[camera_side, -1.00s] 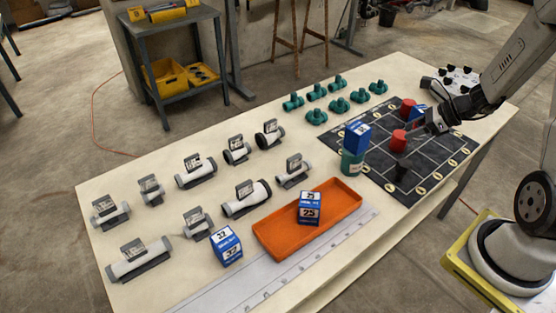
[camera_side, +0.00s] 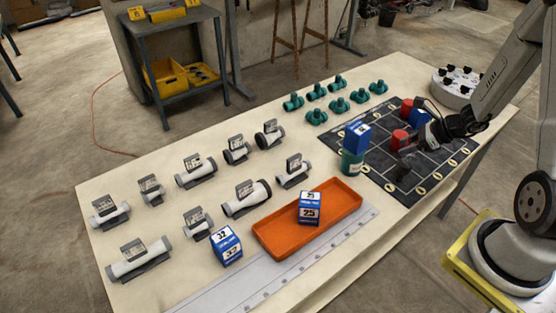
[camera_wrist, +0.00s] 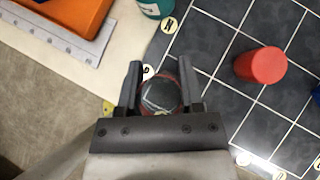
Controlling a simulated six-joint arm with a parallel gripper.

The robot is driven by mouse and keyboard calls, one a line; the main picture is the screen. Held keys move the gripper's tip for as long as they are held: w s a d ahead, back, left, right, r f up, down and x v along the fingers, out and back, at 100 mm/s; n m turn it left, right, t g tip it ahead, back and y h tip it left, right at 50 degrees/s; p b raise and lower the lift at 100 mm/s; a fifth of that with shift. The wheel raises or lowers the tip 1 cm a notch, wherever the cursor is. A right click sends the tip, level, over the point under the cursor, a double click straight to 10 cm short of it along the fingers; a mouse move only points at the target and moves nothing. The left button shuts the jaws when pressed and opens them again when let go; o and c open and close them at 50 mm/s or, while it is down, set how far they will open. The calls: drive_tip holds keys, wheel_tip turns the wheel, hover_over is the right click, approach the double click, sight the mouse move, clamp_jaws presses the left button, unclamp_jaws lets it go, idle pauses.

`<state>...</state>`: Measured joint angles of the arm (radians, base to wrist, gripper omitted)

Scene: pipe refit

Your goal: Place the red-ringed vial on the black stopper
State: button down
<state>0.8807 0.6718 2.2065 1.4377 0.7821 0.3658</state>
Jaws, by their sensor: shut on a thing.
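My gripper (camera_side: 412,148) is low over the dark grid mat (camera_side: 372,168), fingers pointing down. In the wrist view, my gripper (camera_wrist: 158,92) is shut on the red-ringed vial (camera_wrist: 160,96), a clear round thing with a red rim seen from above. In the side view the vial is small and blurred among the dark fingers. The black stopper cannot be told apart there; the fingers and vial cover that spot, so contact between vial and stopper cannot be told.
A red cylinder (camera_side: 399,139) stands close beside my gripper, with another (camera_side: 407,107) and a blue block (camera_side: 421,119) behind. An orange tray (camera_side: 341,218) is in front. A round rack (camera_side: 458,88) stands far right.

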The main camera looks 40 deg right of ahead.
drive_tip(key=shift+f, duration=0.2)
drive_tip(key=shift+c, duration=1.2)
unclamp_jaws()
drive_tip(key=shift+r, duration=0.15)
drive_tip(key=shift+s+d+r, duration=0.1)
drive_tip(key=shift+r, duration=0.1)
drive_tip(key=v, duration=0.7)
